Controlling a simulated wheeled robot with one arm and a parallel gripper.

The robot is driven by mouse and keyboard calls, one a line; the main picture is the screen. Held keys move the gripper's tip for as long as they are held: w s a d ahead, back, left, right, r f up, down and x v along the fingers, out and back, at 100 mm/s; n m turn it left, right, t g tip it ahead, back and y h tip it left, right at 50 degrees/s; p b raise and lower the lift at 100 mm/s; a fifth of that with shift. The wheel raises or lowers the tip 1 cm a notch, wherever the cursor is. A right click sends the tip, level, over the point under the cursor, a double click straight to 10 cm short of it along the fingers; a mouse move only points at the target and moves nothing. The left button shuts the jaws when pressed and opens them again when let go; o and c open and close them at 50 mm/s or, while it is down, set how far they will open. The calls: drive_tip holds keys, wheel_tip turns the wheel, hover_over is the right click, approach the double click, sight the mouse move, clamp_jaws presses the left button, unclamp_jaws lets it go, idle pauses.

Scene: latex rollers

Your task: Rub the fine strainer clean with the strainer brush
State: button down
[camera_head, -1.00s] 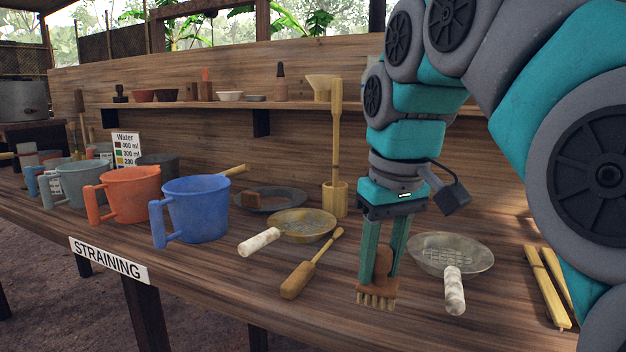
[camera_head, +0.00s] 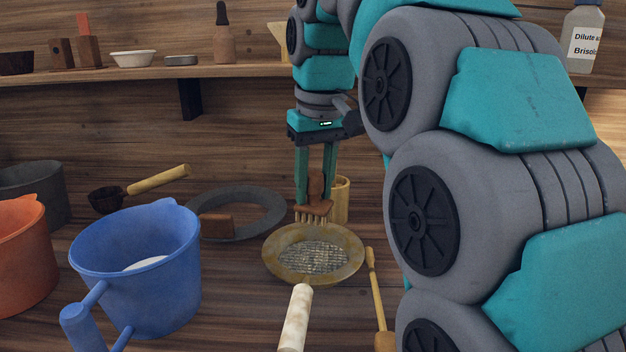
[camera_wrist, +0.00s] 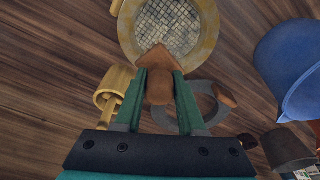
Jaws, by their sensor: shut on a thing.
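My gripper (camera_head: 315,198) is shut on the strainer brush (camera_head: 313,212), a brown wooden brush with pale bristles pointing down. The brush is upright at the far edge of a fine strainer (camera_head: 313,258), which has a round grey mesh, a dull yellowish rim and a pale mottled handle pointing toward me. I cannot tell whether the bristles touch the rim. In the wrist view, the brush (camera_wrist: 158,70) sits between my gripper's fingers (camera_wrist: 160,92), and its head overlaps the near part of the strainer (camera_wrist: 168,28). My fingers hide part of the brush handle.
A blue jug (camera_head: 140,260) and an orange jug (camera_head: 22,255) stand at the left. A grey dish (camera_head: 265,212) with a brown block (camera_head: 217,226) lies behind. A wooden holder (camera_head: 341,195) stands close behind my gripper. A wooden tool (camera_head: 376,300) lies right of the strainer.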

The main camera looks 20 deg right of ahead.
sight(315, 204)
drive_tip(key=shift+s+f+b, duration=0.1)
drive_tip(key=shift+f+b, duration=1.2)
drive_tip(key=shift+f, duration=1.2)
drive_tip(key=c, duration=1.1)
unclamp_jaws()
clamp_jaws()
